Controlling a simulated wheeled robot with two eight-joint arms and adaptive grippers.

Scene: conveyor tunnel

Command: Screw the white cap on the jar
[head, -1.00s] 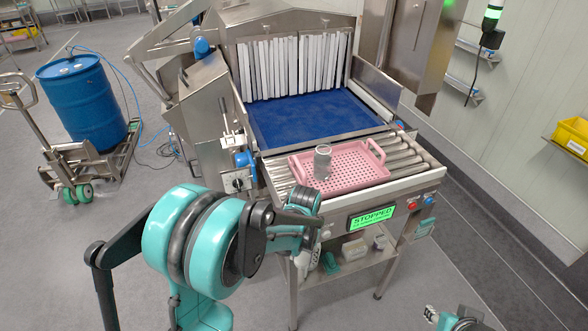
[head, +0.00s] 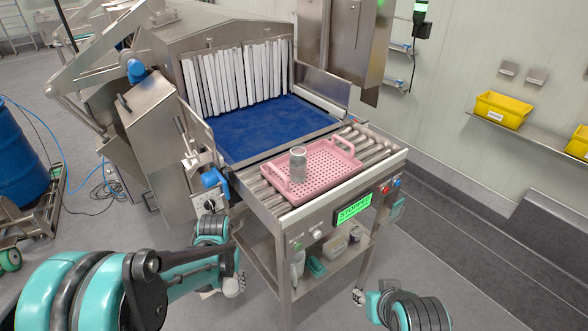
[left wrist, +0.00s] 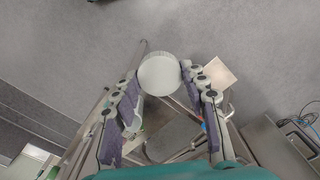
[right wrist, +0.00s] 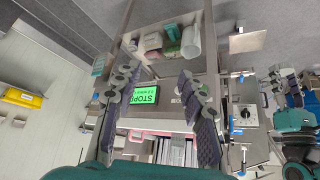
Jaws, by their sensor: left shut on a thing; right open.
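A grey, translucent jar (head: 298,163) stands upright at the left part of a pink perforated tray (head: 340,182); its top looks uncapped. My left gripper (head: 232,286) is low, in front and to the left of the conveyor, well apart from the jar. In the left wrist view it is shut on the round white cap (left wrist: 159,74), held between its fingertips with the flat face showing. My right gripper (right wrist: 155,82) is open and empty, facing the conveyor's front; in the head view only part of it shows at the bottom.
The tray rests on conveyor rollers (head: 387,153) before a blue belt (head: 265,128) and a strip curtain. A green "STOPPED" display (head: 352,208) is on the front frame. A lower shelf (head: 325,268) holds several items. A lever and blue knob (head: 213,177) stand left of the rollers.

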